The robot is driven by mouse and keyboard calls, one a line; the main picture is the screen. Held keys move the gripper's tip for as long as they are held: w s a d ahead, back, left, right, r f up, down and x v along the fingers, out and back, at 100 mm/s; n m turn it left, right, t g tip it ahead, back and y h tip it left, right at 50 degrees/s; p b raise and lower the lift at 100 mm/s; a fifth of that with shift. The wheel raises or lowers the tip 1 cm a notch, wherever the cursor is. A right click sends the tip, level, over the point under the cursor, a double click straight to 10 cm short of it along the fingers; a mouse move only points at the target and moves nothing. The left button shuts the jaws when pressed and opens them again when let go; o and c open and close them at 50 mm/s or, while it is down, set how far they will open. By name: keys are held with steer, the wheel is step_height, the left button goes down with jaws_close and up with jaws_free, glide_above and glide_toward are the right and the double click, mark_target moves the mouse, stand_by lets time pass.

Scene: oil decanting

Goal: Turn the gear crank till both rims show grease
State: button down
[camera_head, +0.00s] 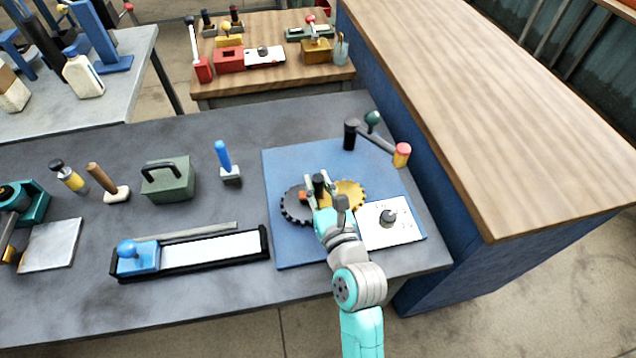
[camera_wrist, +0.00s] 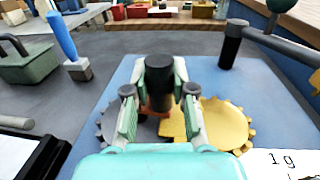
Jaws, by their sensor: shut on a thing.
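A dark grey toothed gear (camera_head: 293,207) and a yellow toothed gear (camera_head: 350,194) lie side by side on a blue mat. In the wrist view, the grey gear (camera_wrist: 108,124) is on the left and the yellow gear (camera_wrist: 228,126) on the right. My gripper (camera_head: 320,183) is shut on an upright black crank knob (camera_wrist: 159,78) above the gears, with a finger on each side of it. A small orange part (camera_head: 303,196) shows beside the knob. My gripper hides where the gears meet. I cannot make out grease on either rim.
A black post with a lever (camera_head: 375,142) stands at the mat's back right. A white card (camera_head: 372,231) with a dark knob lies at its front right. A black tray (camera_head: 196,270) with a blue block is left of the blue mat (camera_head: 290,248). A wooden-topped counter (camera_head: 470,110) borders the right.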

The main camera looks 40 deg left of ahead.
steer(key=shift+w+n+g, duration=0.15)
steer(key=shift+n+g, duration=0.15)
steer(key=shift+g, duration=0.1)
steer(key=shift+w+a+n+g+y, duration=0.15)
steer(key=shift+n+g+y, duration=0.3)
steer(key=shift+n+g, duration=0.45)
steer(key=shift+w+a+n+g+y, duration=0.15)
steer(key=shift+n+g+y, duration=0.4)
steer(key=shift+g, duration=0.7)
steer(key=shift+w+a+n+g+y, duration=0.1)
steer(key=shift+a+n+g+y, duration=0.25)
steer(key=shift+n+g, duration=0.55)
steer(key=shift+a+n+g, duration=0.2)
steer(key=shift+n+g, duration=0.7)
steer(key=shift+g, duration=0.7)
steer(key=shift+a+n+g, duration=0.15)
steer(key=shift+n+g, duration=0.7)
steer(key=shift+g, duration=0.7)
steer(key=shift+s, duration=0.1)
steer(key=c, duration=1)
jaws_free()
steer(key=shift+a, duration=0.1)
steer(key=shift+o, duration=0.2)
steer(key=d, duration=0.4)
steer(key=w+d, duration=0.1)
steer(key=d, duration=0.3)
steer(key=w+d, duration=0.1)
steer(key=d, duration=0.2)
steer(key=shift+w+d, duration=0.2)
steer(key=shift+d, duration=0.2)
